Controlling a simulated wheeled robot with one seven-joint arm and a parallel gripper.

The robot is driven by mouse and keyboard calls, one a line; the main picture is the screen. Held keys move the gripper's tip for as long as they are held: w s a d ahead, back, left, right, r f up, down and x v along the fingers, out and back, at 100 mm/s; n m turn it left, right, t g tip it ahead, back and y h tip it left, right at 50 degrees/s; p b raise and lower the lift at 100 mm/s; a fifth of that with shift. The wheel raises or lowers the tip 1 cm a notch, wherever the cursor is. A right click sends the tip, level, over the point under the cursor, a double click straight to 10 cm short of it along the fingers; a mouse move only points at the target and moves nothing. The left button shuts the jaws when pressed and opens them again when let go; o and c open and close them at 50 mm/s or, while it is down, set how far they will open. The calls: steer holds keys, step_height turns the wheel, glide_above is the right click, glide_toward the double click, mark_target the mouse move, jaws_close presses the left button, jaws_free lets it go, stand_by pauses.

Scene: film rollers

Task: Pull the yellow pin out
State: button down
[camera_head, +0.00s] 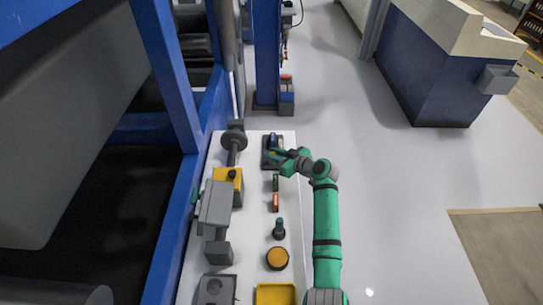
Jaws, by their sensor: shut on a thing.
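My gripper (275,154) is at the end of my green arm, over a small dark holder (266,161) on the right side of the white table. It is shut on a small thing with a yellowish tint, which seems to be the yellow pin. The pin is tiny and mostly hidden by the fingers, and I cannot tell whether it still sits in the holder. A blue piece (272,138) stands at the holder's far end.
The white table (255,215) carries a grey machine with a yellow block (228,177), an orange-topped round button (277,259), a dark knob (279,228) and a yellow tray (275,295). A blue frame (180,220) borders the left. Open floor lies right.

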steer(key=shift+d+r, duration=0.1)
steer(key=shift+r, duration=0.35)
steer(key=c, duration=1.5)
jaws_free()
steer(key=shift+s+d, duration=0.1)
steer(key=shift+d, duration=0.05)
steer(key=shift+c, duration=0.2)
steer(key=shift+s, duration=0.1)
steer(key=v, duration=1)
steer(key=shift+s, duration=0.15)
